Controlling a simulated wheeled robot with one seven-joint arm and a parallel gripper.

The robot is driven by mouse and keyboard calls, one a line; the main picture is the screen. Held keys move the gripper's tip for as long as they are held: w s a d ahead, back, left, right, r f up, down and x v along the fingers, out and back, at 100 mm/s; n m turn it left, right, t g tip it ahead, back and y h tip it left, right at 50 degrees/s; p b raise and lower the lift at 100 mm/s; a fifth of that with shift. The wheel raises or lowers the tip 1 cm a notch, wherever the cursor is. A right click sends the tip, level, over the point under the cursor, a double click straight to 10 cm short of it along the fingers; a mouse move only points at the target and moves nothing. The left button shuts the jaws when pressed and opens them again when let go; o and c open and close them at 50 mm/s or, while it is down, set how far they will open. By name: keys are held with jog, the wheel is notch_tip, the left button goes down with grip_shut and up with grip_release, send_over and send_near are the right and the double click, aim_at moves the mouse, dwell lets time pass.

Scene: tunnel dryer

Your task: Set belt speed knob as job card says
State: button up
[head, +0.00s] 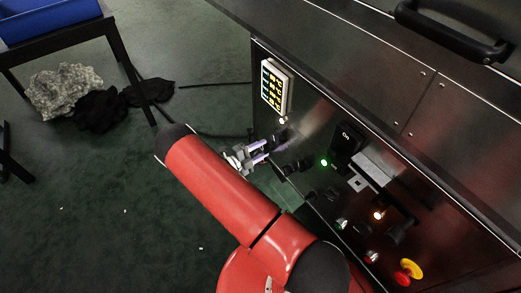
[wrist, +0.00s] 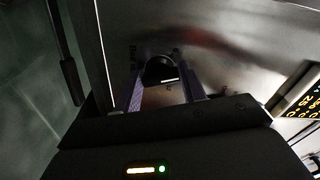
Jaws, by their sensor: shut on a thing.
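My gripper (head: 268,147) is at the upper left part of the dryer's dark control panel (head: 325,120), below the lit display. In the wrist view, my gripper (wrist: 163,90) has one finger on each side of a round black knob (wrist: 158,70) and is shut on it. The knob has a white pointer line and sits on the panel face. Dark lettering stands beside it, too blurred to read, so I cannot tell whether it is the belt speed knob. I cannot make out a job card in either view.
The display (head: 276,86) shows rows of yellow and green figures; it also shows in the wrist view (wrist: 300,95). A black "On" switch (head: 346,139), lit lamps and a red-yellow stop button (head: 408,271) are further right. A blue bin (head: 50,18) stands on a table at left.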

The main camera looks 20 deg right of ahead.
dwell(0.5)
jog(key=o, duration=1)
jog(key=shift+a, duration=0.1)
jog(key=a, duration=0.2)
jog(key=s+a, duration=0.1)
jog(key=a, duration=0.4)
jog(key=shift+s+a, duration=0.25)
